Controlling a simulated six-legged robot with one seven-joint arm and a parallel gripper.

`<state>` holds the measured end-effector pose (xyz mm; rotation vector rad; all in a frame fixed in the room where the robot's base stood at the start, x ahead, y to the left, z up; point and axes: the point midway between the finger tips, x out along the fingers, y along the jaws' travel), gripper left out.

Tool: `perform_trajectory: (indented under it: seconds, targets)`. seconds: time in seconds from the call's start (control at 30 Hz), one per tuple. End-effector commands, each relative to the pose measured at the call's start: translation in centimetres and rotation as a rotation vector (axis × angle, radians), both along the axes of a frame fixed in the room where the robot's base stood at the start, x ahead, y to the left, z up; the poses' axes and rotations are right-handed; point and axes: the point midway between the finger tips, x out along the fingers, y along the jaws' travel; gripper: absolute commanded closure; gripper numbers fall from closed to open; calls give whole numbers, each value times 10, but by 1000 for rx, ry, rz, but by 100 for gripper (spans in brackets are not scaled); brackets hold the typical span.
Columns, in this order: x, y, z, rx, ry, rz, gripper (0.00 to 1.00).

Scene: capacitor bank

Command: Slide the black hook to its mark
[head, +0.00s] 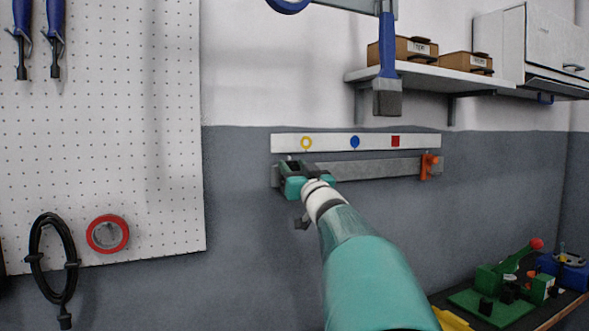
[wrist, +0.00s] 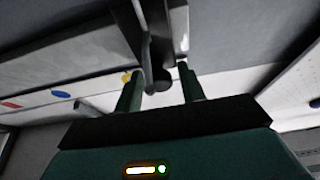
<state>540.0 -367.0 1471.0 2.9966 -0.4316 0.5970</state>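The black hook (head: 301,222) is at the left end of the grey rail (head: 375,168) on the wall, mostly hidden behind my gripper (head: 300,172) in the head view. In the wrist view the dark hook (wrist: 160,78) lies between the two fingers of my gripper (wrist: 159,84). A gap shows between it and the right finger; contact on the left is unclear. The white strip (head: 340,141) above the rail bears a yellow ring mark (head: 306,143), a blue round mark (head: 355,142) and a red square mark (head: 395,141). Which mark belongs to the black hook is not shown.
An orange hook (head: 430,166) sits near the rail's right end. The rail between it and my gripper looks clear. A blue-handled brush (head: 387,70) hangs above the strip, beside a shelf (head: 440,77) with boxes. A pegboard (head: 120,150) is at left.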

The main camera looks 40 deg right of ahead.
Motion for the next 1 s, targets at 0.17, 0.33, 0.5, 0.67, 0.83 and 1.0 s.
perform_trajectory:
  seconds: [0.17,0.33,0.5,0.67,0.83,1.0]
  targets:
    - [0,0,-1,0,1,0,100]
    - [-6,-22,-1,-1,0,-4,100]
    - [-15,-52,-1,-1,1,-6,100]
    - [-17,-59,0,1,0,-2,100]
    - [-17,-59,0,1,1,-2,100]
    - [-17,-58,0,1,1,-1,56]
